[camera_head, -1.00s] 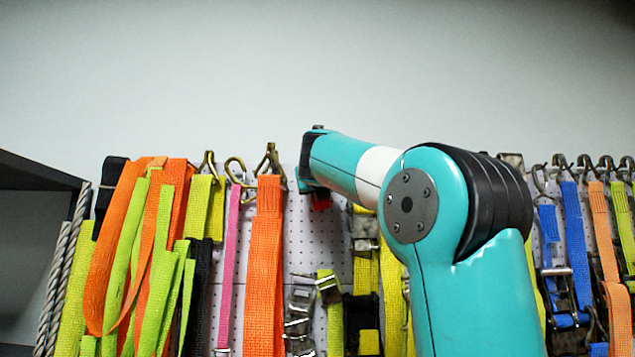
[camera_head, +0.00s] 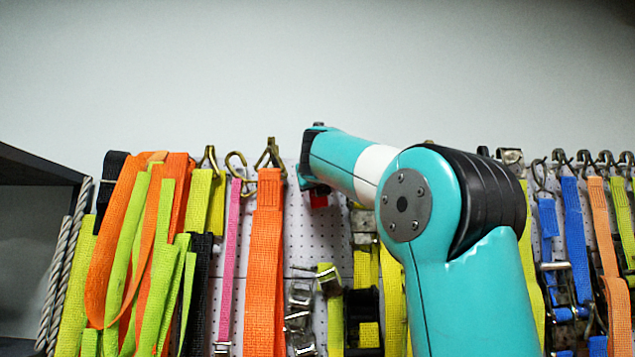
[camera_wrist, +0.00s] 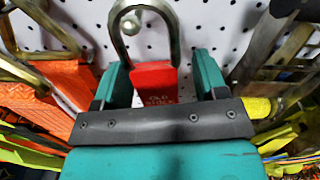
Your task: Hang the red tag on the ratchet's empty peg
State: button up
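The red tag (camera_wrist: 153,82) shows in the wrist view between the two fingers of my gripper (camera_wrist: 162,80). It carries pale lettering that seems to read "OLD STOCK", and its lower part is hidden behind the gripper's dark bar. The left finger is close to the tag; a narrow gap seems to show at the right. In the head view the tag (camera_head: 319,201) peeks out under my gripper (camera_head: 308,185), in front of the pegboard.
A wide orange strap (camera_head: 265,265) hangs just left of my gripper, beside a pink strap (camera_head: 229,265). Metal ratchet buckles (camera_head: 299,315) hang below it. The pegboard (camera_head: 305,235) is bare between. Blue and orange straps hang at the right; a dark shelf (camera_head: 35,165) stands at far left.

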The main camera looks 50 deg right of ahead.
jog(key=shift+o, duration=0.6)
jog(key=b+v, duration=0.6)
jog(key=v, duration=1.1)
jog(key=shift+s+b, duration=0.25)
jog(key=shift+b, duration=0.05)
jog(key=shift+a, duration=0.15)
